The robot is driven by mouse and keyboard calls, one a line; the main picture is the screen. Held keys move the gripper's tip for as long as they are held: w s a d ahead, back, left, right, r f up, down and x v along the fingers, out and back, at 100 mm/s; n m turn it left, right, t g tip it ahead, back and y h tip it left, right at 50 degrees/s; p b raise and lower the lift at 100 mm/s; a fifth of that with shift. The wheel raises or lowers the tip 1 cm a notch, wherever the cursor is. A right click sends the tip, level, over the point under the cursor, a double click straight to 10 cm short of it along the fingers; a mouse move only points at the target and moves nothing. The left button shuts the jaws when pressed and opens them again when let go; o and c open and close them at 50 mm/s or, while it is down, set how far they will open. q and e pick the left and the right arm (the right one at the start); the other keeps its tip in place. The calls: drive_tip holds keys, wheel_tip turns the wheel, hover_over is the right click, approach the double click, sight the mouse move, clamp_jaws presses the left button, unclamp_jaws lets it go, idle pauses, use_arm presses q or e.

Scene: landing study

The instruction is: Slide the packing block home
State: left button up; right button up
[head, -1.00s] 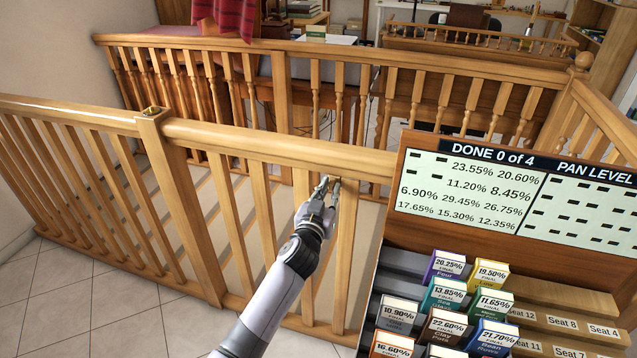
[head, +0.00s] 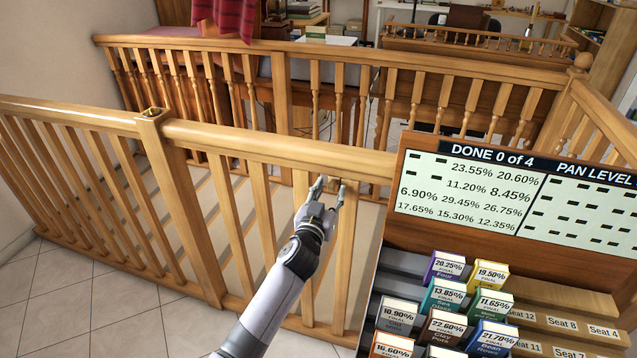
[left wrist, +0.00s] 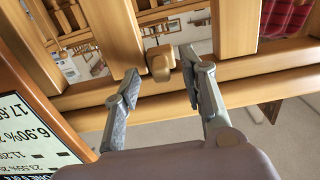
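A small brown wooden block (left wrist: 161,63) shows in the left wrist view against the railing, between my fingertips and a little beyond them. I take it for the packing block. In the head view a small piece of it (head: 333,184) shows below the top rail. My left gripper (head: 330,190) is open in front of the balusters, with one finger on each side of the block. The left wrist view shows the gripper (left wrist: 158,72) empty; whether a fingertip touches the block I cannot tell. My right gripper is in neither view.
The wooden railing (head: 270,147) with its post (head: 165,165) crosses in front of me. A panel (head: 465,190) reading "DONE 0 of 4" stands at right, above several labelled boxes (head: 443,293) on stepped shelves. Tiled floor (head: 70,300) is clear at lower left.

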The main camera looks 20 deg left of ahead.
use_arm(q)
drive_tip(key=shift+s+a+p, duration=0.1)
drive_tip(key=shift+s+p, duration=0.75)
drive_tip(key=shift+s, duration=1.55)
drive_tip(key=s+a+f+g, duration=0.1)
drive_tip(key=s+f+g, duration=0.35)
drive_tip(key=f, duration=0.75)
drive_tip(key=s+f+m+g, duration=0.1)
drive_tip(key=s+f, duration=0.7)
drive_tip(key=f, duration=0.4)
drive_tip(key=s+a+f+g, duration=0.1)
drive_tip(key=s+f+g, duration=0.35)
drive_tip(key=f, duration=0.75)
drive_tip(key=s+a+f+g, duration=0.1)
drive_tip(key=s+f, duration=0.5)
drive_tip(key=s, duration=0.7)
drive_tip(key=s+a+f+g, duration=0.2)
drive_tip(key=s+f, duration=0.4)
drive_tip(key=s, duration=0.8)
drive_tip(key=s+a+f+m+g, duration=0.1)
drive_tip(key=s+f+g, duration=0.3)
drive_tip(key=s, duration=1)
wheel_tip(320, 180, down, 3)
drive_tip(key=shift+a+r+y, duration=0.1)
drive_tip(key=shift+a+y, duration=0.2)
drive_tip(key=shift+a, duration=0.35)
